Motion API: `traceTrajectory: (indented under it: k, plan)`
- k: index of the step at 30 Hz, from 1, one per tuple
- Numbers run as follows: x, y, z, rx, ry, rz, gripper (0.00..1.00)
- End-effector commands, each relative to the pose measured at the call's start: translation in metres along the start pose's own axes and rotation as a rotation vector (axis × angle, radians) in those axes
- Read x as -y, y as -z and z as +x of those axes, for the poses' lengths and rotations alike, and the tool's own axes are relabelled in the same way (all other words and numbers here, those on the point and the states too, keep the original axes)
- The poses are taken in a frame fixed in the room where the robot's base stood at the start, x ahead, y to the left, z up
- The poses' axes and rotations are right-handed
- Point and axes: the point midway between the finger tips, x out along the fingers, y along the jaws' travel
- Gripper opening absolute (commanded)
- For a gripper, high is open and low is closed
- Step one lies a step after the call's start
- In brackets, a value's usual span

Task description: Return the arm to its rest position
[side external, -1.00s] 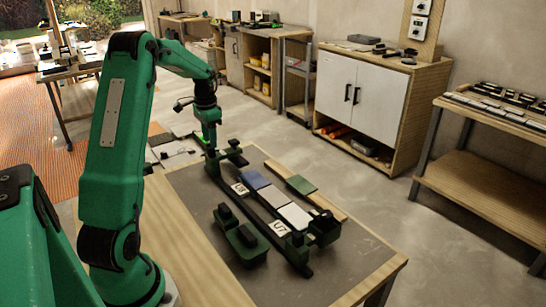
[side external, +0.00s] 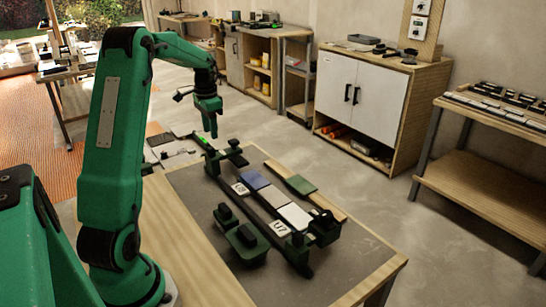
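My green arm reaches over the workbench (side external: 355,285) from the left. My gripper (side external: 213,133) hangs downward above the far end of the bench, raised clear of the long dark rail fixture (side external: 262,208). I see no object hanging from it, but its fingers are too small and edge-on to tell whether they are open or shut. A blue tile (side external: 255,180) and a white tile (side external: 294,215) lie in a row beside the rail. A green tile (side external: 301,185) lies on a wooden strip to their right.
A dark green block with a black knob (side external: 246,241) stands at the near left of the rail. A white-doored cabinet (side external: 360,98) and a wooden shelf bench (side external: 490,165) stand to the right, across open floor.

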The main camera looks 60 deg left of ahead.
Motion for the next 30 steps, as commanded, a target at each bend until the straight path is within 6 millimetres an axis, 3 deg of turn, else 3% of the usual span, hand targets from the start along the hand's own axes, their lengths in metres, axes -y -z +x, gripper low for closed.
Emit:
traceTrajectory:
  k: [5, 14, 23, 30]
  plan:
    - [-0.028, 0.006, -0.019, -0.024, 0.021, 0.004, 0.40]
    - [-0.105, 0.009, -0.061, -0.095, 0.063, 0.006, 0.40]
    - [-0.182, -0.007, -0.092, -0.181, 0.086, 0.006, 0.40]
    - [-0.238, -0.032, -0.105, -0.255, 0.089, 0.005, 0.40]
